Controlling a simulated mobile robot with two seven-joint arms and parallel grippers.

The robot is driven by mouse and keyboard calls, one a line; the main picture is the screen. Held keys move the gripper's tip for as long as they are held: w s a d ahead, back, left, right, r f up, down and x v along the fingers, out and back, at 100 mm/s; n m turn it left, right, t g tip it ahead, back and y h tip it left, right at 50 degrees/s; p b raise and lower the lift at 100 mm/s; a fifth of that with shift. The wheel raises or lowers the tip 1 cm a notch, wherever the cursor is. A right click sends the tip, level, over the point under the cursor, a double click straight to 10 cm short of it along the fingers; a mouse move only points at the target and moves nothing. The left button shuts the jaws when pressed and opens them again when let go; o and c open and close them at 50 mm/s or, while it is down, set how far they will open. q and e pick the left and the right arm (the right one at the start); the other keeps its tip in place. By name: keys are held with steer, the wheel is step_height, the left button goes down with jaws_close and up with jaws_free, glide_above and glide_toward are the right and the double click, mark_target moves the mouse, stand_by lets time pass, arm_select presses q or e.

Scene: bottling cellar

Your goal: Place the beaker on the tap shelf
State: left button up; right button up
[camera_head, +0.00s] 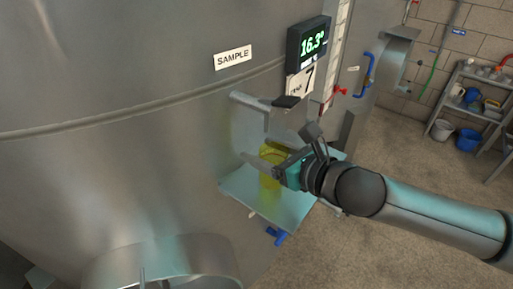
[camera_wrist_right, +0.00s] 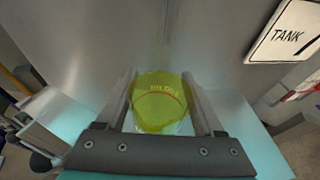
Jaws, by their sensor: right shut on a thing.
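The beaker (camera_head: 269,181) is see-through with yellow content and looks upright. My right gripper (camera_head: 266,165) is shut on it, coming in from the right. In the right wrist view the beaker (camera_wrist_right: 159,104) sits between the two fingers (camera_wrist_right: 162,108), with a red line and print on its side. The tap shelf (camera_head: 290,205) is a pale blue-green plate on the tank's side, directly below the beaker; it also shows in the wrist view (camera_wrist_right: 256,150). I cannot tell whether the beaker's base touches it. My left gripper is in neither view.
The sample tap (camera_head: 266,102) juts from the steel tank (camera_head: 120,170) above the beaker. A "SAMPLE" label (camera_head: 233,57) and a display reading 16.3 (camera_head: 312,42) are above it. A blue handle (camera_head: 277,236) is under the shelf. A rack (camera_head: 478,95) with buckets stands far right.

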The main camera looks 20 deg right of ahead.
steer(key=shift+w+a+r, duration=0.1)
steer(key=shift+w+a, duration=0.25)
steer(key=shift+w, duration=0.25)
steer(key=shift+w+a+r, duration=0.1)
steer(key=shift+w+a, duration=0.2)
steer(key=shift+w, duration=0.3)
steer(key=shift+f, duration=0.85)
steer(key=shift+s+d+f, duration=0.1)
steer(key=shift+s+d, duration=0.05)
steer(key=shift+s, duration=0.05)
steer(key=shift+w+f, duration=0.1)
steer(key=o, duration=1.5)
